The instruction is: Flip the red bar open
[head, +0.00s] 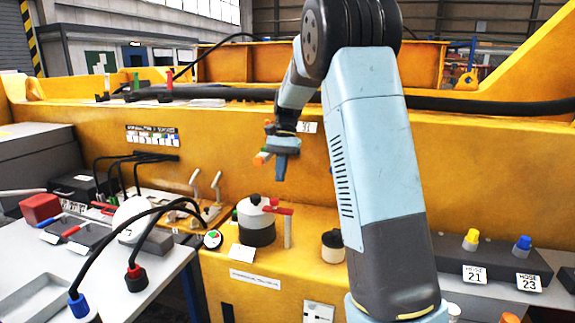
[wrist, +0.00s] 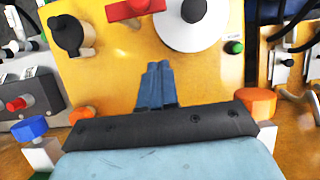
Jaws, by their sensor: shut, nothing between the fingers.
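The red bar (head: 280,210) shows in the head view at the right side of a white-topped black drum (head: 256,222), lying roughly level near the top of a pale post (head: 287,232). In the wrist view the red bar (wrist: 128,10) is at the top edge, partly cut off, left of the white drum top (wrist: 190,22). My gripper (head: 280,177) hangs above and slightly behind the drum in the picture, fingers pointing down, apart from the bar. In the wrist view the blue fingers (wrist: 157,72) are together and empty, below the bar and drum in the picture.
A small cream-and-black pot (head: 333,246) stands right of the post. A green-topped button (head: 212,239) and levers (head: 205,185) are to the left. Black cables with red (head: 136,278) and blue (head: 78,305) ends arch over the left bench. The yellow casting wall rises behind.

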